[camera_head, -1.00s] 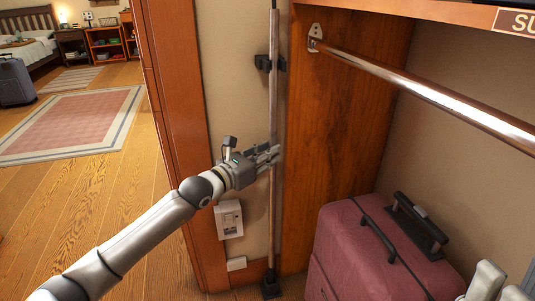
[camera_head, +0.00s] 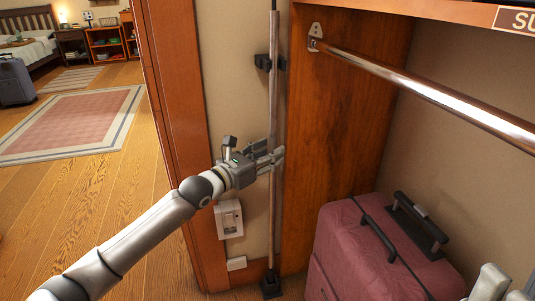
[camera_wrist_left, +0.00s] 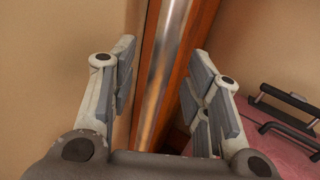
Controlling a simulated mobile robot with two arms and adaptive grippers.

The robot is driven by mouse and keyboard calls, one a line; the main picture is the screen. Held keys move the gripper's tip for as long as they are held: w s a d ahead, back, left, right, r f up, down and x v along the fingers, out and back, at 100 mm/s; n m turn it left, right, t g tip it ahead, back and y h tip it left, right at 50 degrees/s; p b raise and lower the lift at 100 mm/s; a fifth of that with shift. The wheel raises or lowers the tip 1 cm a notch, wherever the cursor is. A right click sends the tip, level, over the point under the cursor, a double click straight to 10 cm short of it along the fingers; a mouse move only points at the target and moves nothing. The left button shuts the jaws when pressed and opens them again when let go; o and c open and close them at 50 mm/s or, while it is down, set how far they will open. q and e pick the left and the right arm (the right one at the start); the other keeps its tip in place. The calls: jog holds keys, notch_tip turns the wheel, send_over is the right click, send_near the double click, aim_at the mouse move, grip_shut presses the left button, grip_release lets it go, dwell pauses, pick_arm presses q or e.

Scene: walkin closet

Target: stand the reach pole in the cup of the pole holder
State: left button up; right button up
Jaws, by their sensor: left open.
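The reach pole (camera_head: 273,110) is a long, thin metal pole standing upright against the wall strip left of the wooden closet panel. Its lower end meets the small black cup of the pole holder (camera_head: 271,286) at the floor and appears to sit in it. Higher up, the pole passes a black clip (camera_head: 264,62) on the wall. My left gripper (camera_head: 278,155) is at mid-height of the pole, fingers open. In the left wrist view the pole (camera_wrist_left: 168,65) runs between the spread fingers, with gaps on both sides. Pale parts at the lower right corner look like my right gripper (camera_head: 497,284), mostly cut off.
A dark red suitcase (camera_head: 345,250) stands on the closet floor to the right. A metal hanging rail (camera_head: 430,90) crosses above it. A white wall box (camera_head: 229,219) is just below my left gripper. Open wooden floor lies to the left.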

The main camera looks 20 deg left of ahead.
pick_arm(q)
jog(key=shift+f, duration=0.1)
jog(key=v, duration=1.2)
dwell(0.8)
